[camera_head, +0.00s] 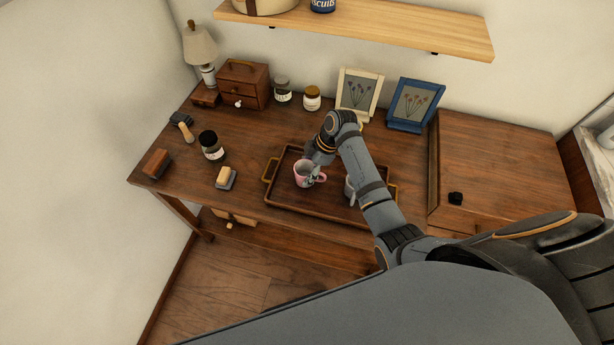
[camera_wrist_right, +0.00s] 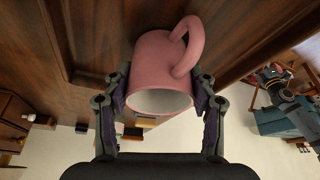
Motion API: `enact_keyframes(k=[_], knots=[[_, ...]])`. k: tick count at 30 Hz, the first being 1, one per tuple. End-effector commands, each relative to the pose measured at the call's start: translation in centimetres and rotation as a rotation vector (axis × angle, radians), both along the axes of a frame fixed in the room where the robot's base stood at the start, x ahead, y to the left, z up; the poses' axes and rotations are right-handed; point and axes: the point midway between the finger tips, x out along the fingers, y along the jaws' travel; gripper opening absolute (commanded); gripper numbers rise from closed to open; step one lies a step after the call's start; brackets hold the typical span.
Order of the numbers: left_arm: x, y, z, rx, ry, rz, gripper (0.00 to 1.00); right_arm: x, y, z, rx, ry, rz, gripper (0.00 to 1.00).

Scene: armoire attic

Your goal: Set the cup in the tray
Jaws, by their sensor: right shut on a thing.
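The pink cup (camera_head: 303,175) appears over the left part of the brown wooden tray (camera_head: 285,197), its handle toward the right. I cannot tell whether its base touches the tray floor. My right gripper (camera_head: 314,168) is shut on the cup. In the right wrist view, the cup (camera_wrist_right: 158,68) sits between the two fingers, its pale open mouth toward the camera. The tray has brass handles at its left and right ends. A pale grey upright thing (camera_head: 349,188) stands over the tray, partly hidden by my right arm.
Left of the tray are a sponge-topped block (camera_head: 226,177), a dark jar (camera_head: 211,146) and a brush (camera_head: 157,163). Behind stand a small drawer chest (camera_head: 243,84), jars and two picture frames (camera_head: 415,104). A raised cabinet top (camera_head: 497,165) lies right. A shelf (camera_head: 370,27) hangs above.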

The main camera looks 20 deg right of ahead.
Motion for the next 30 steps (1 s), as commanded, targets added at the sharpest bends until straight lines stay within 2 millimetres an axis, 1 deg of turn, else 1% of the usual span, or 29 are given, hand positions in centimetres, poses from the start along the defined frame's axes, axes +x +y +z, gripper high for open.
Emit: enact_keyframes(k=[5,9,10,14,15,24,26,29,30], knots=[[0.0,0.0,0.2,-0.001,0.000,0.000,0.79,0.0,0.0,0.2,0.000,-0.001,-0.001,0.20],[0.0,0.0,0.1,-0.001,0.001,0.000,0.79,0.0,0.0,-0.1,0.000,-0.001,-0.001,0.20],[0.0,0.0,0.1,-0.001,0.001,0.000,0.79,0.0,0.0,-0.1,-0.001,0.000,-0.001,0.60],[0.0,0.0,0.1,-0.001,0.001,0.000,0.79,0.0,0.0,-0.1,0.000,-0.001,-0.001,0.78],[0.0,0.0,0.1,-0.001,0.001,0.000,0.79,0.0,0.0,-0.1,0.000,-0.001,-0.001,0.80],[-0.1,0.0,0.2,0.000,0.002,0.000,0.79,0.0,0.0,0.0,0.000,-0.001,-0.001,0.80],[-0.1,0.0,0.2,0.000,0.002,0.000,0.79,0.0,-0.1,0.4,-0.002,-0.003,-0.001,0.80],[-0.1,0.0,0.0,0.000,0.002,0.000,0.79,0.0,-0.8,1.9,-0.002,-0.005,-0.002,0.80],[-0.1,0.0,-0.1,0.000,0.002,0.000,0.79,-0.1,-1.1,2.7,-0.003,-0.005,-0.001,0.80]])
